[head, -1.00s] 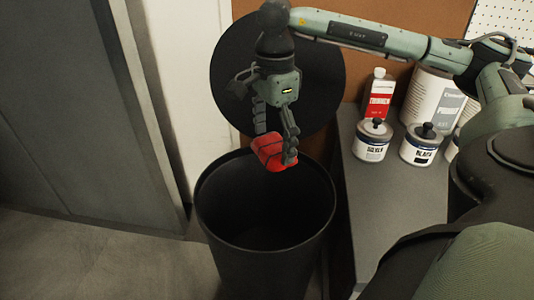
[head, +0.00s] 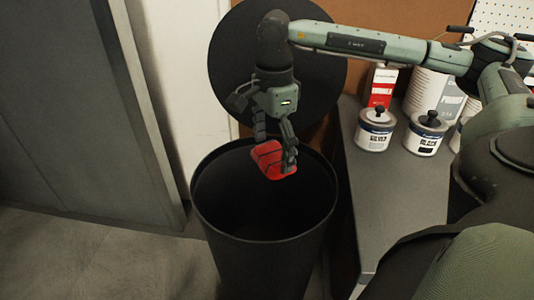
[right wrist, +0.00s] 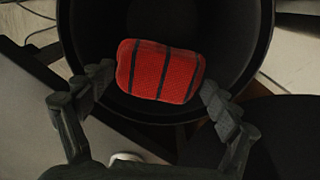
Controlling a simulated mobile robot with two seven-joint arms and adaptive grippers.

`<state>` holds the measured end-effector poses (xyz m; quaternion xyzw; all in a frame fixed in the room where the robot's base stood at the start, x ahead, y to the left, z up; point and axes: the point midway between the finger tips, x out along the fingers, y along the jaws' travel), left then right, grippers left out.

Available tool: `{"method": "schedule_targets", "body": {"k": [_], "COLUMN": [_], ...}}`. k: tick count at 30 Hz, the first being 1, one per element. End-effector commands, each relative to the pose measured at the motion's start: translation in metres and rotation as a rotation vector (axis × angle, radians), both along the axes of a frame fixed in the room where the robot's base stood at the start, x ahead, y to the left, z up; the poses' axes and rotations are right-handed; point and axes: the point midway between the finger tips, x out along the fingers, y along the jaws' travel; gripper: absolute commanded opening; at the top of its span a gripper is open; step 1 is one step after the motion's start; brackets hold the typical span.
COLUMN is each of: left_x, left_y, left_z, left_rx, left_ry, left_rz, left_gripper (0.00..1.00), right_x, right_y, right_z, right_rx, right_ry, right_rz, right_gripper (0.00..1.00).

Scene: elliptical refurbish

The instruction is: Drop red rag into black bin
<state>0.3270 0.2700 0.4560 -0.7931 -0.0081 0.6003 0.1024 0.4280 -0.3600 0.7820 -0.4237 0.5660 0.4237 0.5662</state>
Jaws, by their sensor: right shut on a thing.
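The red rag (head: 268,160) is a folded red bundle with dark stripes. My right gripper (head: 274,150) is shut on it and holds it over the mouth of the black bin (head: 203,222), near the rim's far side. In the right wrist view the rag (right wrist: 160,71) sits between the two fingers, with the bin's round rim (right wrist: 262,50) around and beyond it. The bin is upright on the floor, and its inside is dark, so its contents cannot be made out. My left gripper is not in view.
A round black disc (head: 235,60) stands upright behind the bin. A grey cabinet (head: 70,100) is at the left.

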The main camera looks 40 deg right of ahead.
Motion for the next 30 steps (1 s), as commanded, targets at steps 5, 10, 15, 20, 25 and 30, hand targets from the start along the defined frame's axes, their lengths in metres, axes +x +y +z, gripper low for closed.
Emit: {"method": "schedule_targets", "body": {"k": [5,10,15,20,25,30], "left_x": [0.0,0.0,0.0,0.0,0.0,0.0], "left_y": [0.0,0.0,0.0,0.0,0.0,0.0], "left_z": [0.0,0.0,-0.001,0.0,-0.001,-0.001], "left_rx": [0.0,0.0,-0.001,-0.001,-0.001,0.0], "left_ry": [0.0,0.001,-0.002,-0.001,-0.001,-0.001], "left_rz": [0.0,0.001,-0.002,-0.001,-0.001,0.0], "left_gripper": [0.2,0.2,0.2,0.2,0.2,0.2], "right_x": [0.0,0.0,0.0,0.001,0.002,0.001], "right_y": [0.0,0.0,0.0,0.0,0.0,0.001], "right_z": [0.0,0.0,0.003,0.023,0.06,0.094], "right_rx": [0.0,0.0,0.0,0.001,0.001,0.002], "right_ry": [0.0,0.0,0.0,-0.003,-0.006,-0.003], "right_rz": [0.0,0.0,0.0,0.0,-0.001,0.001], "right_gripper": [1.0,1.0,1.0,1.0,1.0,1.0]}}
